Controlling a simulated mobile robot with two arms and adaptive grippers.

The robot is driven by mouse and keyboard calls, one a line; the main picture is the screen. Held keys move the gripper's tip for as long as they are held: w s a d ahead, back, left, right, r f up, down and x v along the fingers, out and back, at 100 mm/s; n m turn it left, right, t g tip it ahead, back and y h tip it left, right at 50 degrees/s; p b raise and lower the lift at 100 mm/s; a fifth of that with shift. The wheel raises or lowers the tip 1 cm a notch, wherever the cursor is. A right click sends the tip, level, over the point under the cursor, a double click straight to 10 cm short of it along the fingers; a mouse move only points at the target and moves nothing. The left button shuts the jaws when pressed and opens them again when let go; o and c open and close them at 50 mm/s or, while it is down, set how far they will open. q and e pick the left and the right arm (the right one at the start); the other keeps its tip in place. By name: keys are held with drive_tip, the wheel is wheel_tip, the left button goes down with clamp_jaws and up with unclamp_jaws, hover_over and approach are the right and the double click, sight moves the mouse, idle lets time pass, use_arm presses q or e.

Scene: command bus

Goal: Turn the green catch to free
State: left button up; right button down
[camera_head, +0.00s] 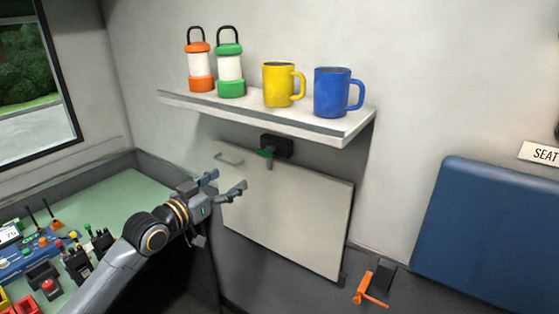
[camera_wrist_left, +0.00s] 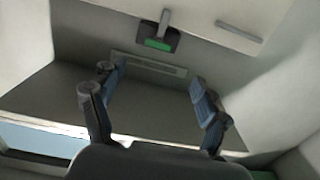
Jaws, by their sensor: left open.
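The green catch (camera_head: 265,153) sits on a dark mount (camera_head: 279,146) on the wall under the shelf. Its short lever points down over the top edge of a white panel (camera_head: 295,215). In the left wrist view the catch (camera_wrist_left: 158,44) shows as a green patch on the dark mount, with its lever pointing up in the picture over the pale panel. My left gripper (camera_head: 226,182) is open and empty, in front of the panel's left part, left of and lower than the catch. In the left wrist view the catch lies beyond its spread fingers (camera_wrist_left: 152,80), not touching them. My right gripper is out of view.
A shelf (camera_head: 262,117) above the catch holds two lanterns (camera_head: 201,65), a yellow mug (camera_head: 278,85) and a blue mug (camera_head: 331,92). The panel has a bar handle (camera_head: 229,159). An orange lever (camera_head: 368,290) is lower right. A cluttered green desk (camera_head: 115,197) stands left.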

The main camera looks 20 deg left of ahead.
use_arm(q)
drive_tip(key=r, duration=0.1)
drive_tip(key=p, duration=0.2)
approach(263, 154)
drive_tip(key=p+x, duration=0.1)
drive_tip(key=x, duration=0.6)
drive_tip(key=shift+w+d, duration=0.25)
drive_tip(key=shift+w, duration=0.35)
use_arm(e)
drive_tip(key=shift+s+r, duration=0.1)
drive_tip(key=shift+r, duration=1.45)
use_arm(q)
drive_tip(key=c, duration=1.1)
drive_tip(key=shift+c, duration=0.3)
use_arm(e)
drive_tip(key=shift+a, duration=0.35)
